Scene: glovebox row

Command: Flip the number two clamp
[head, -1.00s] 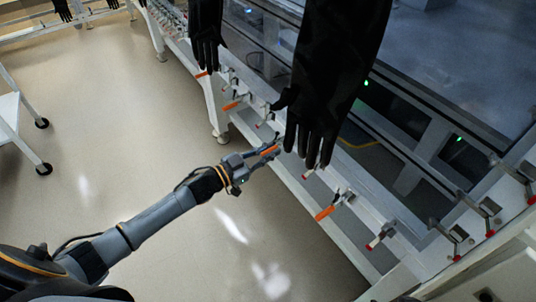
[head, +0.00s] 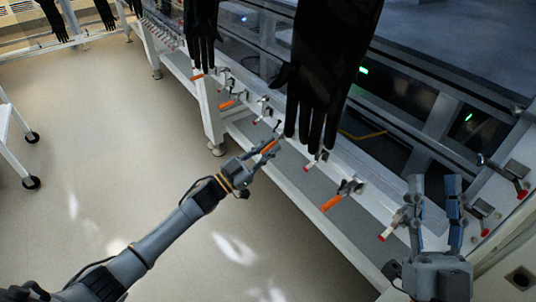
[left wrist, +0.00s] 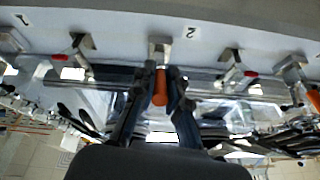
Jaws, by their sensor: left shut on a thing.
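My left gripper (head: 270,151) is shut on the orange handle (head: 267,146) of a toggle clamp on the white rail below the gloves. In the left wrist view the orange handle (left wrist: 160,90) sits between the two dark fingers, below its metal bracket (left wrist: 159,48). A printed "2" (left wrist: 190,31) is just right of that bracket, and a "1" (left wrist: 19,18) is at the far left. My right gripper (head: 435,184) is open and empty, in front of the rail at the right.
Other clamps line the rail, including an orange-handled one (head: 332,202) and a red-tipped one (head: 388,233). A black glove (head: 325,90) hangs close above my left gripper. The floor (head: 110,150) at left is clear, apart from a white cart (head: 12,140).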

